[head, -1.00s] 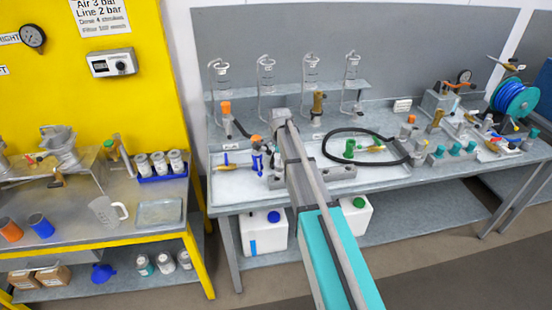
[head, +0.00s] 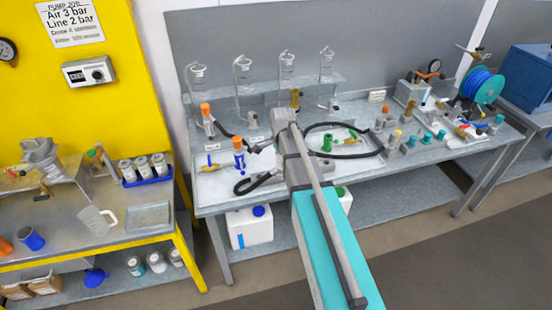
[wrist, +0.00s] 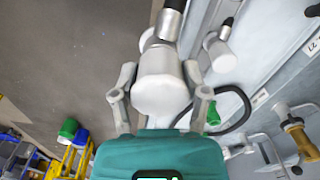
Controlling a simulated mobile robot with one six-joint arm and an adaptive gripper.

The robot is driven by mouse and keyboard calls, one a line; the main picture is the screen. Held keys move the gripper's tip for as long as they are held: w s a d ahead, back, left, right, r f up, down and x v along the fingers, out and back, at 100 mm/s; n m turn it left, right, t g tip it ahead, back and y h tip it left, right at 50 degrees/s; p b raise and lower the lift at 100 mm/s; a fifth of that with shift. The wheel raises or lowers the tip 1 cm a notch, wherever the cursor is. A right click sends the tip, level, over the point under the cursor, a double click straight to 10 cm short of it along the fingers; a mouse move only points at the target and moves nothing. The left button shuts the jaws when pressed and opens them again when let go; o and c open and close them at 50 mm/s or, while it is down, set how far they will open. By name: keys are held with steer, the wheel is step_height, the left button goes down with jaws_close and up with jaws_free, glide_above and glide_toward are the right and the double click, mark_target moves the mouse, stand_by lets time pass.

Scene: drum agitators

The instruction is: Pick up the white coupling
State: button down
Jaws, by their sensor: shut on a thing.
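The white coupling (wrist: 160,80) fills the middle of the wrist view. It is a pale, rounded cylinder with a darker neck at the top of that view. My gripper (wrist: 160,95) has a finger on each side of it and is shut on it. There the coupling is too small or hidden to make out clearly.
A second pale fitting with a black end (wrist: 219,50) is close on the right in the wrist view. A black hose loop (head: 258,184) lies near the bench front. A green fitting (head: 327,143) stands right of my arm. Glass vessels (head: 287,66) stand behind.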

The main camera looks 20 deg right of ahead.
steer(key=shift+r, duration=0.1)
stand_by(0.7)
steer(key=shift+w+d, duration=0.25)
steer(key=shift+d, duration=0.05)
steer(key=w+d, duration=1.3)
steer(key=d, duration=0.2)
steer(key=w+d, duration=1.2)
steer(key=d, duration=0.4)
step_height(320, 180, down, 5)
steer(key=b, duration=0.5)
steer(key=shift+f+b, duration=0.8)
steer(key=shift+f, duration=0.1)
steer(key=shift+f+b, duration=0.35)
steer(key=shift+f+b, duration=0.8)
stand_by(0.9)
